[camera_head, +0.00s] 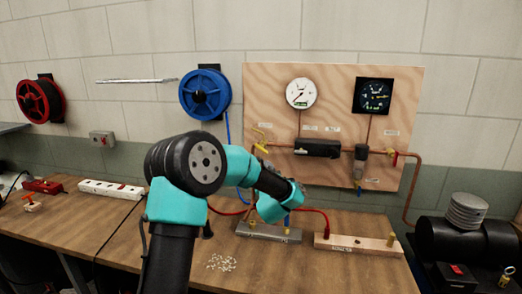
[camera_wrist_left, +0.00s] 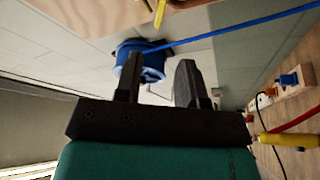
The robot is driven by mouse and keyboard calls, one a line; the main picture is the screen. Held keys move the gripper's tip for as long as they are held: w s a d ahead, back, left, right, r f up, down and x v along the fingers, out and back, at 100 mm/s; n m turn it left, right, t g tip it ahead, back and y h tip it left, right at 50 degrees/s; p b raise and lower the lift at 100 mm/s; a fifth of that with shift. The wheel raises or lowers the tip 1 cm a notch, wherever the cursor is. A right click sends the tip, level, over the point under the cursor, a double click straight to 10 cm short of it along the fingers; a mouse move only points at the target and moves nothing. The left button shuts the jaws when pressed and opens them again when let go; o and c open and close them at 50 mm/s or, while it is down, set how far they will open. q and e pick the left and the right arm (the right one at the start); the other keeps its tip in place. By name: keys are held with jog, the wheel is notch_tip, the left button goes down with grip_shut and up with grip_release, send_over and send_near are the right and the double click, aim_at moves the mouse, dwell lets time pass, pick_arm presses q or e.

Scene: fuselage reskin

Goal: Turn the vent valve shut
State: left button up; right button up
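I cannot tell for sure which fitting is the vent valve. A yellow-handled valve (camera_head: 261,148) sits at the left edge of the plywood panel. A small red-handled valve (camera_head: 393,156) sits at the panel's right side. A blue-handled fitting (camera_head: 287,221) is on the grey metal block on the bench, partly behind my arm; a blue handle also shows at the right of the left wrist view (camera_wrist_left: 289,80). My left gripper (camera_wrist_left: 155,82) is open with nothing between its fingers; my own arm hides it in the head view. My right gripper is not in view.
The plywood panel (camera_head: 335,90) carries two gauges, a black box and copper pipe. The grey block (camera_head: 262,233) and a wooden block (camera_head: 350,245) with red hose lie on the bench. A blue hose reel (camera_head: 204,94) hangs on the wall. White bits (camera_head: 221,263) lie in front.

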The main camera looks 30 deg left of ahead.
aim_at(261, 147)
pick_arm(q)
jog(key=x, duration=1.4)
jog(key=shift+w, duration=0.1)
grip_shut()
